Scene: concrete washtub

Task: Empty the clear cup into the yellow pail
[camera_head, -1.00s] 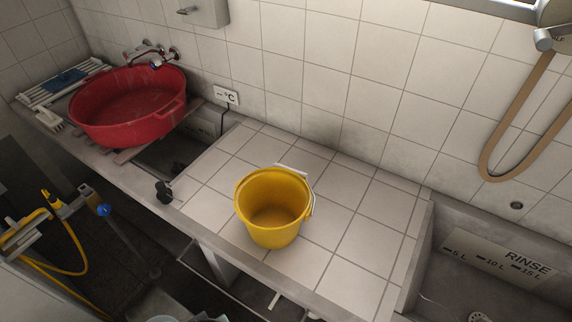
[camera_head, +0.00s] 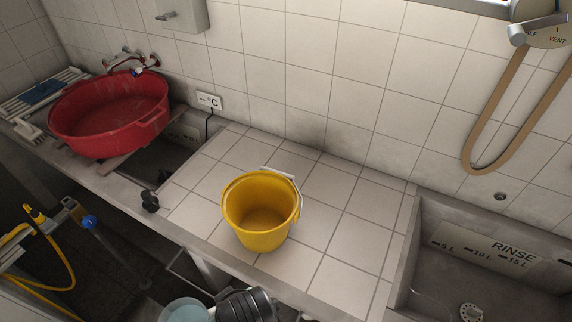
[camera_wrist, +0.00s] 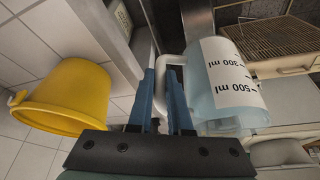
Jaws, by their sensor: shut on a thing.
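The yellow pail (camera_head: 262,238) stands upright on the tiled counter in the head view, its inside looking empty and its pale bail at the right rim. It also shows at the left of the wrist view (camera_wrist: 70,98). The clear cup (camera_head: 186,311) is at the bottom edge of the head view, in front of and below the counter, with pale blue contents. In the wrist view the cup (camera_wrist: 218,75) has a white volume label and a pale handle. My gripper (camera_wrist: 164,78) has its blue fingers shut at this handle. The cup is apart from the pail.
A red basin (camera_head: 108,112) sits at the left end of the counter. A small dark object (camera_head: 150,201) is at the counter's front edge. The rinse sink (camera_head: 480,270) lies at the right, with a hose (camera_head: 500,110) above. Tiles right of the pail are clear.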

